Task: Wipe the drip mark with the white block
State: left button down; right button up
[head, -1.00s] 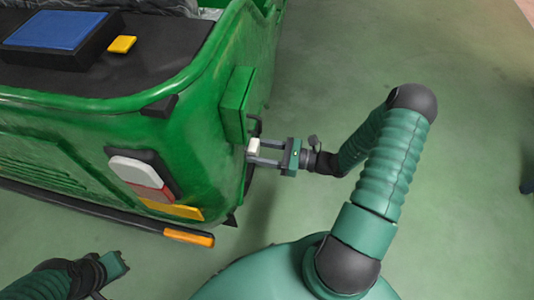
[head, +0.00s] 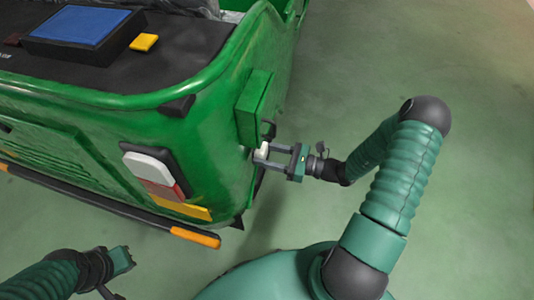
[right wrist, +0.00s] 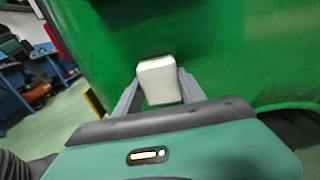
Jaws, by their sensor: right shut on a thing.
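The white block (head: 262,150) is between the fingers of my right gripper (head: 266,156), which is shut on it. In the right wrist view the white block (right wrist: 159,80) sits at the fingertips, in front of the green rickshaw body (right wrist: 225,50). In the head view the block is close to the rickshaw's (head: 215,130) corner, just below a green box on its side. I cannot tell whether it touches the panel. I cannot make out the drip mark in either view. My left gripper (head: 122,262) is low at the left, away from the rickshaw; its jaws are unclear.
The green box (head: 253,108) juts from the rickshaw's side above my right gripper. A tail lamp (head: 152,170) and an orange-ended bumper bar (head: 195,237) are to the left. A blue panel (head: 80,25) lies on top. The green floor at right is open.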

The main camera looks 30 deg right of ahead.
aim_at(264, 143)
jog(key=shift+x, duration=0.8)
jog(key=shift+w+d+p, duration=0.2)
jog(key=shift+w+d, duration=0.4)
jog(key=shift+d, duration=0.2)
jog(key=shift+w+d+p, duration=0.15)
jog(key=shift+w+d, duration=0.5)
jog(key=shift+d, duration=0.15)
jog(key=shift+a+r+p, duration=0.1)
jog(key=shift+a+p, duration=0.05)
jog(key=shift+p, duration=0.25)
jog(key=s+a+p, duration=0.1)
jog(key=s+a, duration=0.1)
jog(key=shift+a+p, duration=0.3)
jog(key=shift+p, duration=0.1)
jog(key=shift+s+a, duration=0.1)
jog(key=shift+a, duration=0.25)
jog(key=shift+c, duration=0.6)
jog(key=shift+s, duration=0.15)
